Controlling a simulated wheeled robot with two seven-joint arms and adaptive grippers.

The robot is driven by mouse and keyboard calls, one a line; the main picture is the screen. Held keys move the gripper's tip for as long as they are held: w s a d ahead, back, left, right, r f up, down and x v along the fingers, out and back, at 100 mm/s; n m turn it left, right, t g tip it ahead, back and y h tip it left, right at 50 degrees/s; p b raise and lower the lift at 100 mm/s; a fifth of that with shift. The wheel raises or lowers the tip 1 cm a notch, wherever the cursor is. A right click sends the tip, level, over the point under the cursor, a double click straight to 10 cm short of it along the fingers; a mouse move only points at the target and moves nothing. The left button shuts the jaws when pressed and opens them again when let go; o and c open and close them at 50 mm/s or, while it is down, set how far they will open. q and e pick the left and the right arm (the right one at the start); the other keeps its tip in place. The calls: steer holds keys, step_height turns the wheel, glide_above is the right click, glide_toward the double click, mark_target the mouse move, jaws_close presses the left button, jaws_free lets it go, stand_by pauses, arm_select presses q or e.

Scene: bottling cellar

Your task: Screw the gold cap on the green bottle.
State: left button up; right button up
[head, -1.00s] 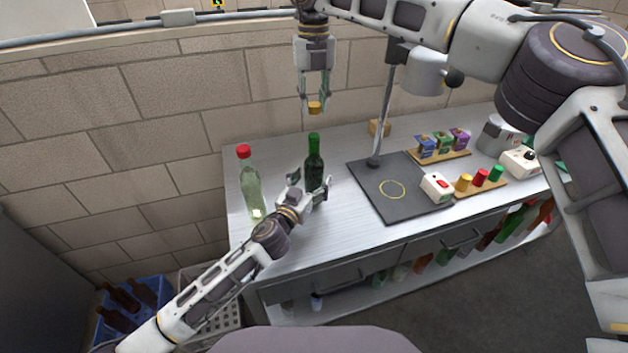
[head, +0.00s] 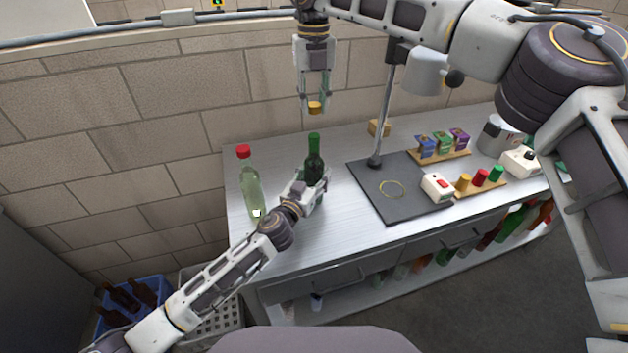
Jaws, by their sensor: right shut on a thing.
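The green bottle (head: 314,160) stands upright on the metal bench, its lower part partly hidden by my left gripper. My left gripper (head: 316,186) is at the bottle's lower body, with its fingers around or against it; whether they are closed on the glass I cannot tell. My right gripper (head: 314,102) points down and is shut on the gold cap (head: 315,108). The cap is held in the air above the bottle's mouth, apart from it and roughly in line with it in this view.
A clear bottle with a red cap (head: 250,183) stands left of the green bottle, close to my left arm. A dark mat (head: 385,205) with a post lies to the right. Beyond are a red-button box (head: 437,187), a rack of coloured caps (head: 481,184) and small boxes (head: 442,144).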

mark_target(314, 135)
arm_select(q)
steer(key=c, duration=0.9)
steer(key=shift+o, duration=0.2)
arm_select(e)
steer(key=shift+f, duration=2.5)
steer(key=shift+f, duration=0.1)
steer(key=shift+f, duration=0.8)
steer(key=shift+f, duration=0.55)
arm_select(q)
jaws_close()
